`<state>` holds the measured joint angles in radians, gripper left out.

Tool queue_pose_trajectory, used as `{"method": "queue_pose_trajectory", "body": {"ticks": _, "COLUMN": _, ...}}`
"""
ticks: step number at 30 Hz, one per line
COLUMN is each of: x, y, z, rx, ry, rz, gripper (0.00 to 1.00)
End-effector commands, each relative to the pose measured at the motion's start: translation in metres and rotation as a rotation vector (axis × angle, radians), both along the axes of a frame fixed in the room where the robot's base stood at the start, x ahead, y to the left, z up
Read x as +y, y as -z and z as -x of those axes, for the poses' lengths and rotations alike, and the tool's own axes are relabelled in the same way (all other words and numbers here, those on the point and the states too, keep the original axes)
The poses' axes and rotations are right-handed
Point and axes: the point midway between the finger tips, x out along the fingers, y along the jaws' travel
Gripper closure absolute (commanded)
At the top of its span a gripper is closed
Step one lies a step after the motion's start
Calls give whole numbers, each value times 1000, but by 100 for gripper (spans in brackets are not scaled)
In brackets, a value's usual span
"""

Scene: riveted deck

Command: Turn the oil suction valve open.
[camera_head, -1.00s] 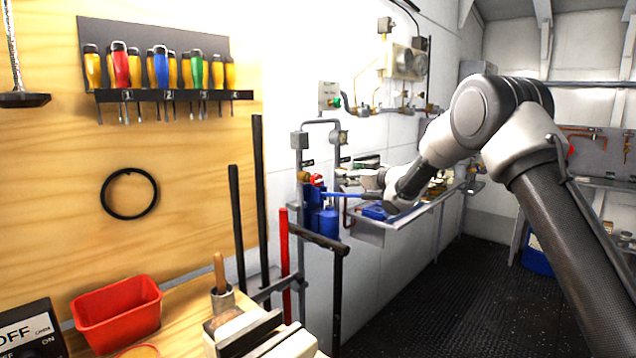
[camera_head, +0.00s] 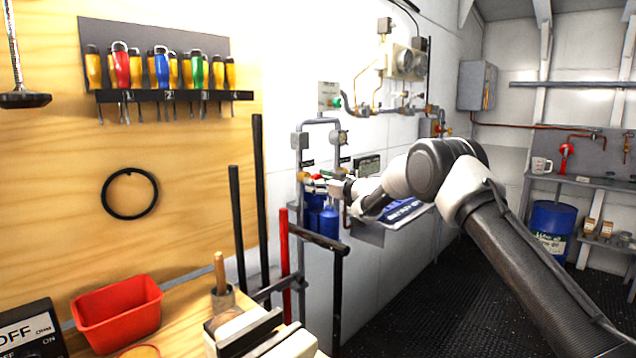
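My gripper (camera_head: 318,184) is at the pipework on the white wall, left of the picture's middle. It reaches in from the right, close to a brass valve body (camera_head: 303,177) with a small red part beside it. Contact cannot be made out at this size. Its fingers are too small and overlapped to tell open from shut. Blue cylinders (camera_head: 328,222) hang just below it. No label naming the oil suction valve is readable, so I cannot tell which fitting it is. My gripper and wrist cover part of the pipework and any handle there.
A grey tray (camera_head: 368,234) with a blue-and-white item juts from the wall below my arm. Black bars and a red bar (camera_head: 284,258) stand left of the pipes. A blue drum (camera_head: 552,226) stands at the back right. The dark floor (camera_head: 450,290) between is clear.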

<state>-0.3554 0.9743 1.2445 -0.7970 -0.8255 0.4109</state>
Motion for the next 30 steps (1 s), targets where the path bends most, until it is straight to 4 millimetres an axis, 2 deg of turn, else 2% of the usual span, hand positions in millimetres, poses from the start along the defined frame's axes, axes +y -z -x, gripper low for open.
{"method": "queue_pose_trajectory", "body": {"ticks": 2, "x": 0, "y": 0, "z": 0, "rx": 0, "ry": 0, "rz": 0, "gripper": 37}}
{"method": "queue_pose_trajectory", "body": {"ticks": 3, "x": 0, "y": 0, "z": 0, "rx": 0, "ry": 0, "rz": 0, "gripper": 40}}
{"method": "queue_pose_trajectory", "body": {"ticks": 10, "x": 0, "y": 0, "z": 0, "rx": -1, "ry": 0, "rz": 1, "gripper": 82}}
{"method": "queue_pose_trajectory", "body": {"ticks": 20, "x": 0, "y": 0, "z": 0, "rx": -23, "ry": 0, "rz": 18, "gripper": 82}}
{"method": "queue_pose_trajectory", "body": {"ticks": 30, "x": 0, "y": 0, "z": 0, "rx": -185, "ry": 0, "rz": 144, "gripper": 82}}
